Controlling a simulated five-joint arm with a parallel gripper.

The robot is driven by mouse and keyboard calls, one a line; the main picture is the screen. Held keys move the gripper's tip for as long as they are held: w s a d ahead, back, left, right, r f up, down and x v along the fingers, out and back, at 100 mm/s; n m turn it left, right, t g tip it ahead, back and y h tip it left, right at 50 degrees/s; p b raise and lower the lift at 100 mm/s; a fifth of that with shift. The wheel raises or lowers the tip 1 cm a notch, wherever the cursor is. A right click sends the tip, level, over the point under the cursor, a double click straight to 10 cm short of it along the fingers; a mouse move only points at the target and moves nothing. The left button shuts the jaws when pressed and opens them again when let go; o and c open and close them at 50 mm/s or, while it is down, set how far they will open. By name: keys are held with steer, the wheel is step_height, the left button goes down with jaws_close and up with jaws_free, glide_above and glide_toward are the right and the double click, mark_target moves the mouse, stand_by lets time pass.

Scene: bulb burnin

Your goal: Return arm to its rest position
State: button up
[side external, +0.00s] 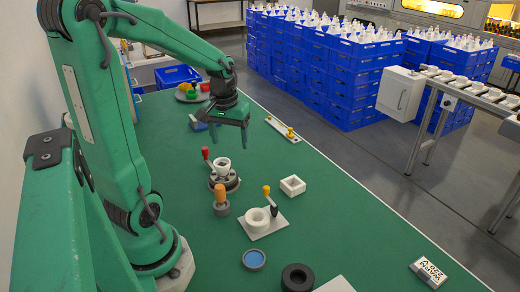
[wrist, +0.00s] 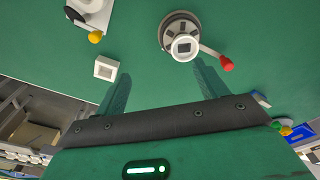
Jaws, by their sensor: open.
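My gripper (side external: 229,140) hangs over the far part of the green table (side external: 345,240), its two green fingers pointing down, apart and empty. In the wrist view my gripper (wrist: 160,85) also shows spread fingers with nothing between them. A round dark fixture (side external: 224,184) with a white cup and a red-knobbed lever stands on the table nearer the camera than my gripper. The same fixture shows in the wrist view (wrist: 181,27), just beyond the right fingertip.
A white ring holder (side external: 257,222) with a yellow-knobbed lever, a small white square box (side external: 292,186), an orange-handled tool (side external: 221,195), a blue dish (side external: 254,260) and a black ring (side external: 298,278) stand nearer the camera. A tray of coloured pieces (side external: 190,93) lies behind my gripper.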

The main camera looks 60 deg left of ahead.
steer(key=s+d+r+m+t, duration=0.2)
steer(key=d+r+m, duration=0.2)
steer(key=d, duration=0.4)
steer(key=s+d+r+m+t, duration=0.2)
steer(key=s+d+r+m, duration=0.1)
steer(key=d, duration=0.5)
steer(key=shift+d+r+m+t+h, duration=0.35)
steer(key=shift+r+m, duration=0.15)
steer(key=shift+m, duration=0.2)
